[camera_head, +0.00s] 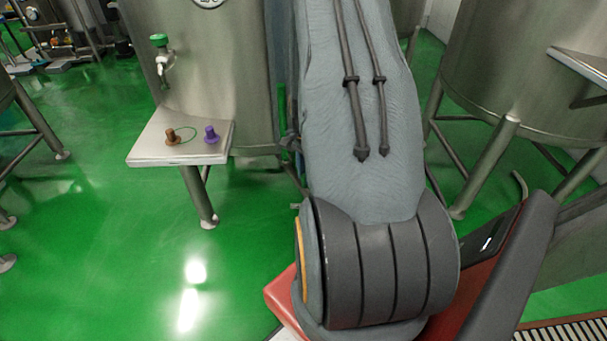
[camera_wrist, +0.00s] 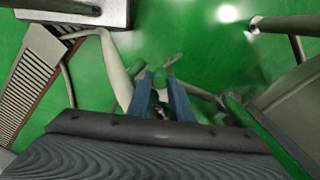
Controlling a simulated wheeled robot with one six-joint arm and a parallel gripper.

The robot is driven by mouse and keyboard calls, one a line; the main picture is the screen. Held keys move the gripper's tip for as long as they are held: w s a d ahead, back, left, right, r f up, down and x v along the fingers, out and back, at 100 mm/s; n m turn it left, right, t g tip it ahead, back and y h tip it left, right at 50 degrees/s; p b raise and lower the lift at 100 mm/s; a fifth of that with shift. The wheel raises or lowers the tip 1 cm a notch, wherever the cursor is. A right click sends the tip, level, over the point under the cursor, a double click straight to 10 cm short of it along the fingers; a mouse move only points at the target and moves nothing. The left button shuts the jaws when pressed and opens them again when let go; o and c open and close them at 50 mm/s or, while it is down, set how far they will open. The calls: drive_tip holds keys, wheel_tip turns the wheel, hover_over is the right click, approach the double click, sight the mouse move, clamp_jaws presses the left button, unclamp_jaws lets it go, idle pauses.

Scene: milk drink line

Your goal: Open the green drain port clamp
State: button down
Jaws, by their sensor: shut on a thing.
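In the wrist view, my gripper (camera_wrist: 160,88) reaches away from the camera with two narrow blue-grey fingers. They are closed in on a small green part, which I take to be the green drain port clamp (camera_wrist: 160,76). A short grey lever-like piece shows just beyond it. The clamp is small and partly covered by the fingers, so I cannot tell whether it is open or closed. In the head view, my own arm hides the gripper and the clamp.
A steel tank (camera_head: 225,75) with a green-capped tap (camera_head: 158,41) stands at left. Its steel shelf (camera_head: 150,150) carries a brown plug (camera_head: 171,135) and a purple plug (camera_head: 211,133). Another tank (camera_head: 510,70) stands at right. The green floor (camera_head: 90,240) at left is clear.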

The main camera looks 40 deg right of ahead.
drive_tip(key=shift+w+d+r, duration=0.1)
drive_tip(key=shift+w, duration=0.05)
drive_tip(key=c, duration=1.6)
unclamp_jaws()
drive_tip(key=shift+r+b, duration=0.4)
drive_tip(key=shift+r, duration=3.45)
